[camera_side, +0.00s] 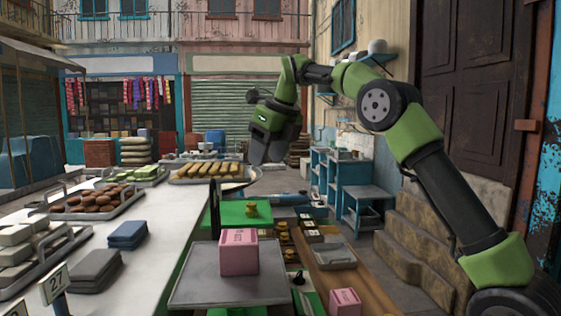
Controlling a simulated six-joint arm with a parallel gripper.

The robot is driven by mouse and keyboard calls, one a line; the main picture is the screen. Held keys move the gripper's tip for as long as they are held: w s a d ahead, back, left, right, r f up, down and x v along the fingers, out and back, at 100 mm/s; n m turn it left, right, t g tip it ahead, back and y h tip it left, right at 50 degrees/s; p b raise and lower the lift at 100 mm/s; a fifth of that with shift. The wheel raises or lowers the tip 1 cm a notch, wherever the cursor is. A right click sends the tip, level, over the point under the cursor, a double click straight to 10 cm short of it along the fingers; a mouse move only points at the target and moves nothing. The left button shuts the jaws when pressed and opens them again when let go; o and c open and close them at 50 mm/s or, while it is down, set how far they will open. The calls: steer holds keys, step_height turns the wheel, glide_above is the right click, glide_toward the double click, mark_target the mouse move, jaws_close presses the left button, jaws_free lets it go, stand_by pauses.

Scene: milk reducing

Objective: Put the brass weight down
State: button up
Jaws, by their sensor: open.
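A small brass weight (251,209) stands upright on a green platform (228,216) near the middle of the view. More brass weights (284,237) stand in a row on the lower wooden surface to its right. My gripper (264,157) points down above the green platform, clear of the brass weight. It is open and I see nothing held in it. The gap between its fingers is hard to see from this side. A grey metal pan (205,278) in front holds a pink box (239,254).
Another pink box (345,302) is at the lower front. A grey tray (333,257) lies on the wooden surface at right. On the white counter (165,235) at left are trays of sweets and dark folded stacks.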

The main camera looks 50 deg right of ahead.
steer(key=s+a+r+n+t+y, duration=0.1)
steer(key=s+a+n, duration=0.3)
steer(key=s+n, duration=0.4)
steer(key=s+a+r+n+t, duration=0.1)
steer(key=s+a+r+n, duration=0.1)
steer(key=s+a+n, duration=0.55)
steer(key=s+f+n+y, duration=0.1)
steer(key=s+f+n, duration=0.7)
steer(key=n, duration=0.8)
steer(key=s, duration=0.3)
steer(key=shift+a+t, duration=0.4)
steer(key=shift+o, duration=0.2)
steer(key=shift+f+n, duration=0.1)
steer(key=shift+n, duration=0.15)
